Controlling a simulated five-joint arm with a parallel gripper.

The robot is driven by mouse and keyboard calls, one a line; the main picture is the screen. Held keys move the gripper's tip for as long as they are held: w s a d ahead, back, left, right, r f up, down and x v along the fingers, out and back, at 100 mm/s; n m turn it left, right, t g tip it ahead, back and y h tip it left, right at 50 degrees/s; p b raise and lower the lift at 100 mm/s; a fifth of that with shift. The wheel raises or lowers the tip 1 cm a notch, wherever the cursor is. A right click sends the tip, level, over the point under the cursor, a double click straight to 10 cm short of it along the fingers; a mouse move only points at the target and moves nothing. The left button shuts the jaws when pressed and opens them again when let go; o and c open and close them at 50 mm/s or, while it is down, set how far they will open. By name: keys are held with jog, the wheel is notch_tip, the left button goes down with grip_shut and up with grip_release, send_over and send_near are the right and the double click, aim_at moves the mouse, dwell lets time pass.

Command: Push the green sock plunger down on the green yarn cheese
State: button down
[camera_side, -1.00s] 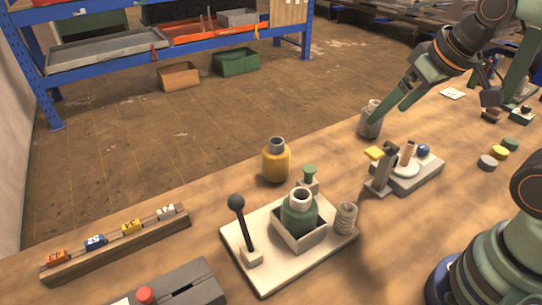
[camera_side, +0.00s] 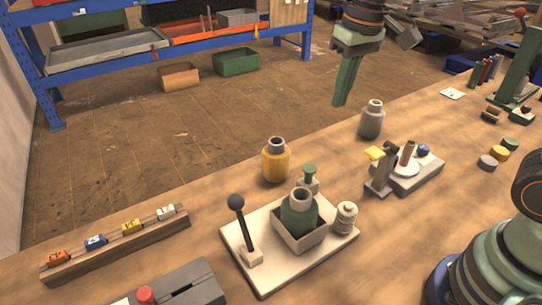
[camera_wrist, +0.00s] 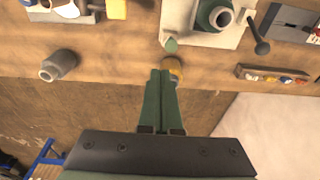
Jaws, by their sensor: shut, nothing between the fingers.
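The green yarn cheese (camera_side: 299,215), a green cylinder with a pale hollow top, stands upright in a square open box on a white board. It also shows at the top of the wrist view (camera_wrist: 213,14). The green sock plunger (camera_side: 309,172), a small green knob on a pale base, stands just behind the box. A green tip that looks like the plunger (camera_wrist: 171,45) shows beyond my fingertips in the wrist view. My gripper (camera_side: 340,101) is shut and empty, pointing down, raised well above and behind the table, clear of both.
A yellow bottle (camera_side: 276,162) stands left of the plunger, and a grey bottle (camera_side: 372,119) farther right. The white board (camera_side: 262,277) carries a black-knobbed lever (camera_side: 240,222) and a pale spool (camera_side: 346,217). A grey fixture (camera_side: 412,178) stands to the right.

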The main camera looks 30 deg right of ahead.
aim_at(311, 168)
jog(key=shift+g, duration=0.8)
jog(key=w+a, duration=0.1)
jog(key=w+a+f, duration=0.1)
jog(key=a, duration=0.1)
jog(key=shift+w+a+f, duration=0.1)
jog(key=shift+w+f, duration=0.25)
jog(key=shift+w, duration=0.05)
notch_tip(311, 168, down, 14)
jog(key=shift+f, duration=1.55)
notch_tip(311, 168, up, 15)
jog(key=shift+f, duration=0.2)
